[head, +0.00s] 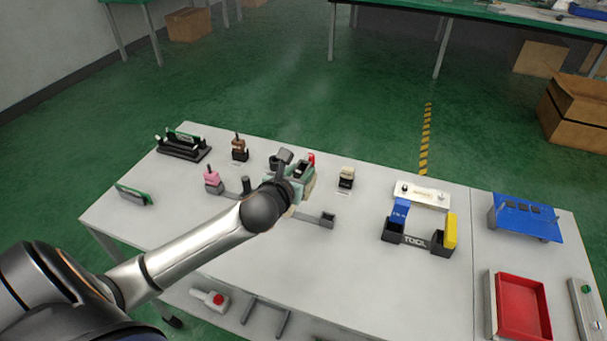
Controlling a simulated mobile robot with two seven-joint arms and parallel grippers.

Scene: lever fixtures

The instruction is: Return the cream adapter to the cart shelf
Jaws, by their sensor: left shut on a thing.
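My left gripper (304,178) is over the middle of the table, at the end of the silver arm. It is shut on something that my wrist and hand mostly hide. Pale green and beige surfaces show around the hand, but I cannot tell which belong to the held thing. The lower shelf (235,312) shows below the table's front edge. My right gripper is not in view.
A pink piece (212,179), a brown piece (239,148) and a red-topped piece (311,158) stand nearby. The table's front middle is clear.

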